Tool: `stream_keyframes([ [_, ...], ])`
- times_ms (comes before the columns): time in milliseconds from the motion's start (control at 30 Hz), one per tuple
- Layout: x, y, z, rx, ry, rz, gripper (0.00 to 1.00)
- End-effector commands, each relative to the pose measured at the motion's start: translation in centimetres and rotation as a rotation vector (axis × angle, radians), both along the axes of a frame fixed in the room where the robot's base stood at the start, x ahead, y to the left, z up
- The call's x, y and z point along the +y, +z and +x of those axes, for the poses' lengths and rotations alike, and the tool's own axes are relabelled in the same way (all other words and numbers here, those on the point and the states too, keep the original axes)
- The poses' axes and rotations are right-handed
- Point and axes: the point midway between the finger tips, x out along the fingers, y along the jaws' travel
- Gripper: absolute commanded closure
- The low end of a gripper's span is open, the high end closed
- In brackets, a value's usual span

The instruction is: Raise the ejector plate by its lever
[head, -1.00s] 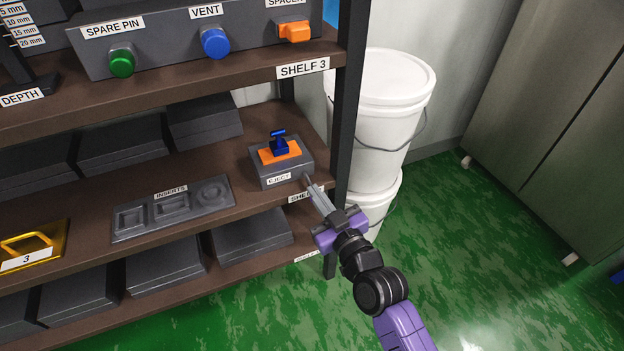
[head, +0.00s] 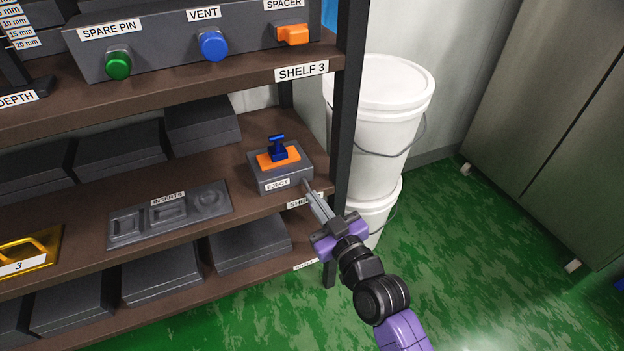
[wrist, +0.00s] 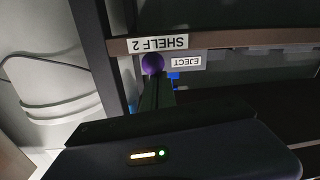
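The ejector unit is a grey box labelled EJECT (head: 292,178) at the right end of the middle shelf. On top are an orange plate (head: 266,161) and a blue T-shaped piece (head: 278,150). My gripper (head: 308,186) reaches up from the lower right, its narrow fingers ending at the box's front right corner. In the wrist view, which is upside down, a purple ball knob (wrist: 152,63) shows right at my fingertips (wrist: 155,82), beside the EJECT label. I cannot tell whether the fingers hold the knob or only meet it. The lever's shaft is not clearly visible.
A dark shelf post (head: 346,100) stands just right of the box, with white buckets (head: 375,120) behind it. A grey inserts tray (head: 170,213) lies to the left on the same shelf. Shelf 3 (head: 250,75) overhangs above. Green floor is clear at the right.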

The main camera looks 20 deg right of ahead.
Motion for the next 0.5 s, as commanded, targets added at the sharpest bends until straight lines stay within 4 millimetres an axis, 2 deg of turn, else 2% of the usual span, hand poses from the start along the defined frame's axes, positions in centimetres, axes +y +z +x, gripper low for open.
stream_keyframes([
  [67,0.0,-0.3,0.1,0.018,0.001,-0.001,1.0],
  [367,0.1,4.2,1.8,0.003,0.0,-0.001,1.0],
  [400,0.1,3.6,1.1,0.007,-0.001,-0.001,1.0],
  [500,0.1,3.4,-0.8,0.005,0.001,0.0,1.0],
])
